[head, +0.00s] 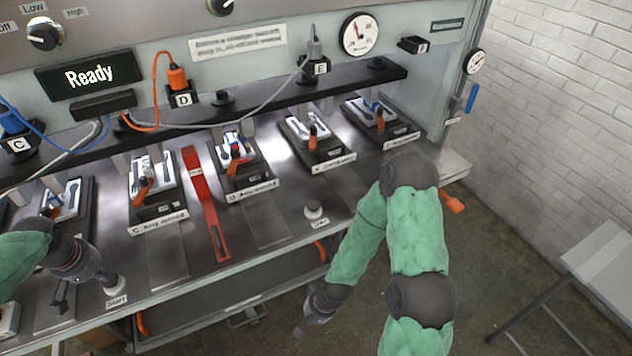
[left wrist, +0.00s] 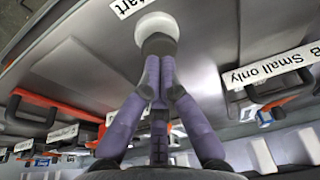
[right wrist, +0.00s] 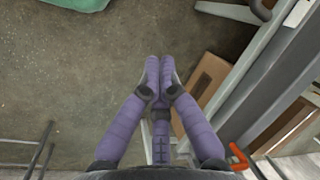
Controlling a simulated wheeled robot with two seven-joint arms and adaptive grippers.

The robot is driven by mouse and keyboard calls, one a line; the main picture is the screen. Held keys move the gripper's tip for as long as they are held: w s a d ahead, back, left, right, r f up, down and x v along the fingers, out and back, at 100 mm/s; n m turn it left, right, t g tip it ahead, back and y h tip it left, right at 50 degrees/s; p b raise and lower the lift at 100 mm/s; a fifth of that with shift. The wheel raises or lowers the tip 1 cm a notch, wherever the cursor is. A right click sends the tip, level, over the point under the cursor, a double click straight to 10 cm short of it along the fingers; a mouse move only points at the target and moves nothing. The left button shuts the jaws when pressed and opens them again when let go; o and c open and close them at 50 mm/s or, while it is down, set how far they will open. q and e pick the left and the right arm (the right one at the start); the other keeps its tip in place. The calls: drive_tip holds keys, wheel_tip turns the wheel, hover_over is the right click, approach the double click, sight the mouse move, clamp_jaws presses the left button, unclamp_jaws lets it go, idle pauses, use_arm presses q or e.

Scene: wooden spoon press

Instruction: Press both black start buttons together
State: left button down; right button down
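The left start button (head: 117,287) has a pale round base and stands at the bench's front left by a "Start" label. My left gripper (head: 105,277) is shut and empty, its tips right at this button. In the left wrist view the pale base (left wrist: 157,24) shows beyond the fingertips, with the dark button top (left wrist: 158,44) at them; I cannot tell whether they touch. The right start button (head: 315,208) stands near the front edge, right of centre. My right gripper (head: 303,328) is shut and empty, low in front of the bench, pointing down over the floor.
A display (head: 88,75) reads "Ready". Several press stations with orange handles line the bench; a red bar (head: 205,205) lies between two. The bench's front edge and lower shelf (head: 215,285) are near my right gripper. A grey table (head: 605,265) stands at right.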

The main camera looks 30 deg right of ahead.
drive_tip(key=w+d+r+m+t, duration=0.1)
drive_tip(key=w+d+r+m, duration=0.25)
drive_tip(key=d+r, duration=0.25)
drive_tip(key=w+d+r+m+t+h, duration=0.1)
drive_tip(key=w+d+r+m+t, duration=0.1)
drive_tip(key=d+r+m, duration=0.35)
drive_tip(key=w+d+r+m+t, duration=0.1)
drive_tip(key=w+d+r+m, duration=0.2)
drive_tip(key=d+r, duration=0.4)
drive_tip(key=shift+n+g+y, duration=0.4)
drive_tip(key=shift+n+g, duration=0.3)
drive_tip(key=shift+g, duration=0.1)
drive_tip(key=w+a+r, duration=0.2)
drive_tip(key=r, duration=0.1)
drive_tip(key=w+a+r, duration=0.2)
drive_tip(key=r, duration=0.2)
drive_tip(key=w+a+r, duration=0.2)
drive_tip(key=r, duration=0.2)
drive_tip(key=shift+w+a, duration=0.25)
drive_tip(key=shift+w, duration=0.05)
wheel_tip(320, 180, up, 6)
drive_tip(key=w+r+g+h, duration=0.1)
drive_tip(key=w+h, duration=0.2)
drive_tip(key=shift+m, duration=0.4)
drive_tip(key=x, duration=0.7)
drive_tip(key=shift+a+f, duration=0.25)
drive_tip(key=shift+f, duration=0.15)
use_arm(q)
drive_tip(key=shift+f, duration=0.2)
